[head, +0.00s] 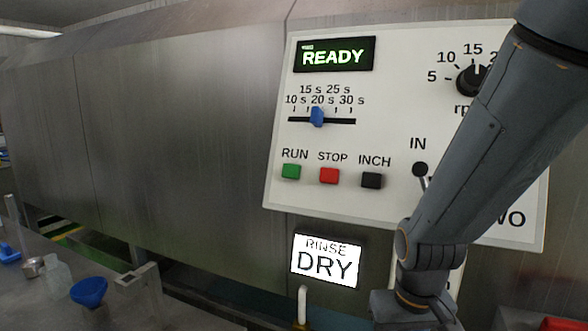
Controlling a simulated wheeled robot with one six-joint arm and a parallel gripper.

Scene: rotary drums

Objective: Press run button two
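A white control panel (400,209) is mounted on the steel housing, with letters ending in "WO" at its lower right. The green RUN button (291,171) sits at the left of its button row. The red STOP button (329,175) and black INCH button (372,180) are to its right. The panel's display (334,55) reads READY in green. My arm crosses the right side of the panel and hides part of its rpm dial and lettering. My gripper is not visible; the arm's lower end runs off the bottom of the view.
A blue slider (317,116), rpm knob (470,80) and IN lever (420,170) are on the panel. A bench at lower left holds a blue funnel (89,291).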

